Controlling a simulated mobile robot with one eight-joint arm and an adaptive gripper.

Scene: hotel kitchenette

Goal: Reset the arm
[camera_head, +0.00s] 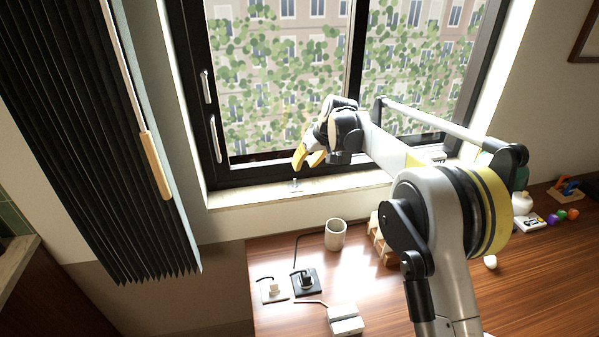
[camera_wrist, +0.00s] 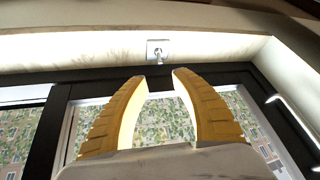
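My arm reaches from the lower right over the wooden counter toward the window in the head view. My gripper (camera_head: 306,160) has yellow fingers and hangs just above the window sill (camera_head: 340,188). In the wrist view, the fingertips of my gripper (camera_wrist: 158,78) stand apart with an empty gap between them. A small metal fitting (camera_wrist: 158,52) on a square plate sits on the sill just beyond the fingertips, apart from them. The same fitting (camera_head: 295,185) shows below the gripper in the head view.
The dark window frame (camera_head: 219,150) stands close behind the gripper. A black pleated blind (camera_head: 90,140) hangs at left. On the counter (camera_head: 380,315) are a beige cup (camera_head: 335,234), a wooden rack (camera_head: 380,240), sockets with plugs (camera_head: 305,281) and a white box (camera_head: 345,320). Small coloured objects (camera_head: 562,214) lie at right.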

